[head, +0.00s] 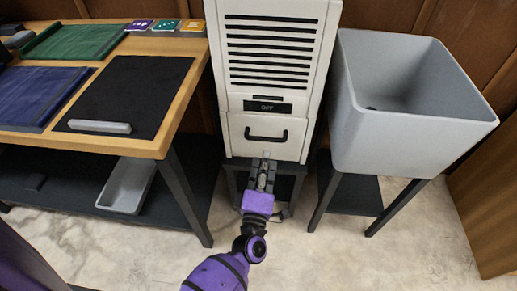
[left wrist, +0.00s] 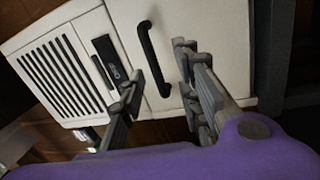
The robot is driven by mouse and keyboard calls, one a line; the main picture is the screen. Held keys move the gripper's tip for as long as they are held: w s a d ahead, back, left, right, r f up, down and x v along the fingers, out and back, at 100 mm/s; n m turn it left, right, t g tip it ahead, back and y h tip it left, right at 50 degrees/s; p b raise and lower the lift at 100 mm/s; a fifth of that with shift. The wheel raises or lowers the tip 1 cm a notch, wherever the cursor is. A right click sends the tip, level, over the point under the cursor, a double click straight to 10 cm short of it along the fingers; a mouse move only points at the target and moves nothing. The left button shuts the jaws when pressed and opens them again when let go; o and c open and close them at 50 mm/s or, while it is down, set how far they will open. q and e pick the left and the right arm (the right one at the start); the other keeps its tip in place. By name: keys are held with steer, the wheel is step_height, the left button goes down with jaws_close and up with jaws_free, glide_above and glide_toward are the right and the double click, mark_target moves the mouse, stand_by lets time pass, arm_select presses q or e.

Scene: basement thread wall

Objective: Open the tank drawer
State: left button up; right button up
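The tank drawer (head: 270,136) is the lower front panel of a white cabinet with black vent slots. It looks closed, flush with the front. Its black bar handle (head: 266,134) runs level across it. In the left wrist view the handle (left wrist: 154,58) shows tilted, with my left gripper's two fingers apart on either side of its lower end. My left gripper (head: 264,172) is in front of the drawer, just below the handle in the head view. It is open and empty; I cannot tell whether it touches the panel. My right gripper is not in view.
A black label plate (head: 267,107) sits above the drawer. A grey sink (head: 410,128) stands close at the right. A wooden workbench (head: 160,143) with a black mat (head: 128,88) stands at the left. The floor (head: 350,250) in front is clear.

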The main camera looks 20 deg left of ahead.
mark_target(263, 139)
arm_select(q)
steer(key=shift+n+y, duration=0.6)
steer(key=shift+n, duration=0.3)
steer(key=x, duration=0.5)
steer(key=a+r+x, duration=0.1)
steer(key=x, duration=0.2)
steer(key=shift+s, duration=0.3)
jaws_close()
